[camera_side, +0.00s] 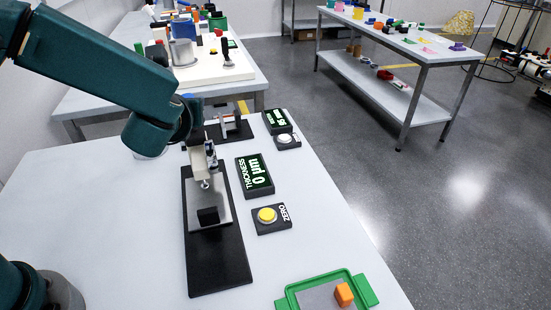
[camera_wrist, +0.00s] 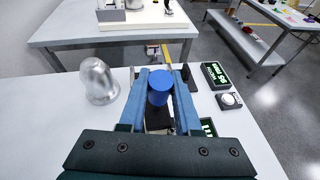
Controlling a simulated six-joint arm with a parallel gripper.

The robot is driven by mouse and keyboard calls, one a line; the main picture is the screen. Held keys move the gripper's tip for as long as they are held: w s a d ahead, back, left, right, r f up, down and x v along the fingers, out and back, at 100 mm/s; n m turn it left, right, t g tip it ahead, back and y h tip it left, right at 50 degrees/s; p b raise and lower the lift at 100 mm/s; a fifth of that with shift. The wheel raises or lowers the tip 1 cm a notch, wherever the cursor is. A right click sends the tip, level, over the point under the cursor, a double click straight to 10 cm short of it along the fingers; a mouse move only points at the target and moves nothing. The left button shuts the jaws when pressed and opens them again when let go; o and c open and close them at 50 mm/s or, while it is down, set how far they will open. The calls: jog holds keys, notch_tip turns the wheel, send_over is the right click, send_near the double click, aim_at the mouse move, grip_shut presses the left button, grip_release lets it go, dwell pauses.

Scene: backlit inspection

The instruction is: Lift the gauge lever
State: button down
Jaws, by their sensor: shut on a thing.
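The thickness gauge has a black base (camera_side: 218,265) with a grey plate (camera_side: 224,208) and a pale upright head (camera_side: 199,163) over it. A small probe tip points down from the head. A black block (camera_side: 208,216) sits on the plate, in front of the probe. My gripper (camera_wrist: 160,82) is at the top of the gauge, its two blue fingers shut on a blue round knob (camera_wrist: 160,86), which looks like the gauge lever's end. In the side view, my arm partly hides the grip on the lever.
The thickness display (camera_side: 254,175) reads 0 µm, with a yellow ZERO button (camera_side: 267,215) nearby. A second device (camera_side: 230,127), its display (camera_side: 277,121) and a white button (camera_side: 287,141) stand behind. A green-rimmed tray (camera_side: 366,290) holds an orange block (camera_side: 344,294).

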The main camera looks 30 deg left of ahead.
aim_at(188, 96)
jog(key=w+a+g+h, duration=0.2)
jog(key=g, duration=0.1)
jog(key=shift+w+a+n+h, duration=0.2)
jog(key=shift+n+h, duration=0.1)
jog(key=shift+h, duration=0.1)
jog(key=shift+w+a+f+g+h, duration=0.2)
jog(key=shift+w+a+g+h, duration=0.15)
jog(key=shift+g+h, duration=0.4)
jog(key=shift+w+a+f+g+h, duration=0.25)
jog(key=shift+w+f+g+h, duration=0.1)
jog(key=shift+g, duration=0.3)
jog(key=shift+s, duration=0.1)
jog(key=c, duration=0.6)
grip_release()
jog(key=shift+v, duration=2.6)
